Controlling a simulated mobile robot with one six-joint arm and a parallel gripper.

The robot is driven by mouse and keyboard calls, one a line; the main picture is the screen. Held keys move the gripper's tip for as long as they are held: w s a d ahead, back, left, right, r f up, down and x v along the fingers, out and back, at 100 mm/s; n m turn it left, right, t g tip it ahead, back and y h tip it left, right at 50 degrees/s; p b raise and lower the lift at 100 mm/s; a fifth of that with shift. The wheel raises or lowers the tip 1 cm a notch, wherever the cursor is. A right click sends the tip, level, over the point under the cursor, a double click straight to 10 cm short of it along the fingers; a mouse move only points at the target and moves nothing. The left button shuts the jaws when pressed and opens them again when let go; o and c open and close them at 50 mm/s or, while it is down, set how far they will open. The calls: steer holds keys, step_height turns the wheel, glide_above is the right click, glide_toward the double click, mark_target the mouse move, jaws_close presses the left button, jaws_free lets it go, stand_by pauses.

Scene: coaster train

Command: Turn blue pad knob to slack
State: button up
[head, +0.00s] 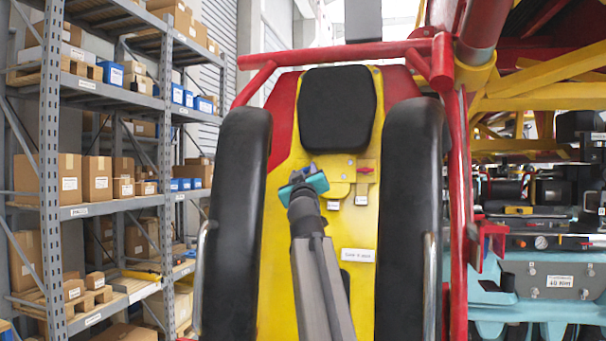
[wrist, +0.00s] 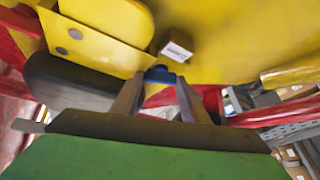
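A yellow seat back (head: 281,255) with a black head pad (head: 338,108) stands in front of me in the head view. My gripper (head: 306,178), with a teal body, is raised against its middle, just below the pad. In the wrist view my two grey fingers (wrist: 159,88) are apart, and a blue knob (wrist: 160,74) shows at their tips, filling most of the gap. I cannot tell whether the fingers press on it. In the head view the gripper largely hides the blue knob. A red knob (head: 365,166) sits to its right. Small white labels (head: 361,200) hang below; their text is unreadable.
Thick black side restraints (head: 238,220) flank the seat left and right, and a red bar (head: 340,53) crosses above. Shelves with boxes (head: 60,211) stand at the left. A teal machine with gauges (head: 540,270) is at the right.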

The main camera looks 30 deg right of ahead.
steer(key=shift+s+d+r+n+t+y+b, duration=0.1)
steer(key=shift+n+t+y+b, duration=0.15)
steer(key=shift+n+y+b, duration=0.6)
steer(key=shift+s+d+r+n+t+y+b, duration=0.1)
steer(key=shift+n+t+y+b, duration=0.15)
steer(key=shift+n+y, duration=1.2)
steer(key=shift+n+b, duration=0.85)
steer(key=shift+n, duration=0.35)
steer(key=n+y+b, duration=0.1)
steer(key=b, duration=0.1)
steer(key=n+y+b, duration=0.1)
steer(key=n, duration=0.1)
steer(key=shift+d+r+g+b, duration=0.15)
steer(key=shift+g+b, duration=0.15)
steer(key=shift+b, duration=0.1)
steer(key=shift+r+n+g+y+b, duration=0.15)
steer(key=shift+n+g+y+b, duration=0.15)
steer(key=shift+n+y+b, duration=0.35)
steer(key=shift+n+b, duration=0.3)
steer(key=shift+n, duration=0.05)
